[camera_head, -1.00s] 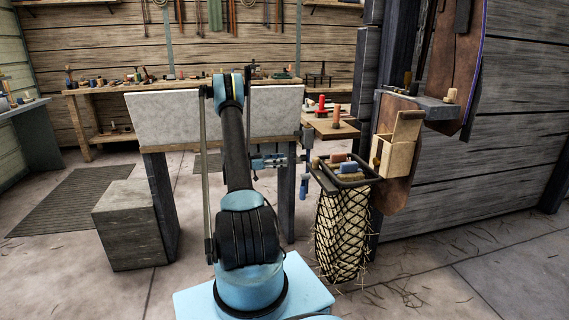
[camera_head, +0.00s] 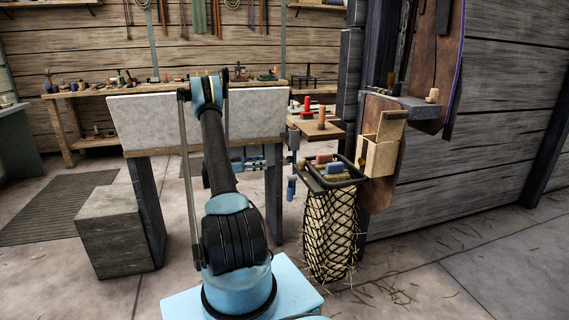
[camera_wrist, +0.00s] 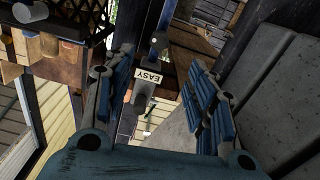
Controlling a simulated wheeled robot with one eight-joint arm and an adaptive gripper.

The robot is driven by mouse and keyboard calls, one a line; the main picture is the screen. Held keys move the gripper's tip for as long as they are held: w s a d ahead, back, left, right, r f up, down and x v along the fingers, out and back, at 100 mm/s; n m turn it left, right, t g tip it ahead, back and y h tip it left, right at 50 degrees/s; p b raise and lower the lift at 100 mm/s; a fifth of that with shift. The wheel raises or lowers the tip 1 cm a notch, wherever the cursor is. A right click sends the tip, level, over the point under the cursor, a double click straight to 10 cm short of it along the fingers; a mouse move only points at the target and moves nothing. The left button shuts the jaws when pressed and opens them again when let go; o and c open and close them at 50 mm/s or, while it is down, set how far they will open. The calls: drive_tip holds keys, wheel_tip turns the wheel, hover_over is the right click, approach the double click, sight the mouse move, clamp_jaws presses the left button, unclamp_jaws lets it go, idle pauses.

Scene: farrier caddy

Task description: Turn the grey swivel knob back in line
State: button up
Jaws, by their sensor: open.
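A small grey part (camera_wrist: 143,89), which looks like the swivel knob, shows in the wrist view just below a pale plate reading "EASY" (camera_wrist: 148,76). My gripper (camera_wrist: 168,84) is open, with one blue-padded finger left of the knob and one to its right. The left finger is closer to it; I see no clear contact. The knob's exact angle is hard to tell. In the head view my gripper (camera_head: 255,162) is small, below the pale slab and left of a dark upright with blue parts (camera_head: 291,187). The knob is not clear there.
A pale slab (camera_head: 130,115) on dark legs stands before my arm. A netted basket (camera_head: 330,235) hangs to the right, with a small wooden box (camera_head: 380,157) above it. A grey block (camera_head: 115,235) stands on the floor at left. The floor at front right is mostly clear.

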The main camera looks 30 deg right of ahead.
sight(287, 160)
drive_tip(key=x, duration=1.4)
drive_tip(key=shift+c, duration=0.2)
drive_tip(key=c, duration=1)
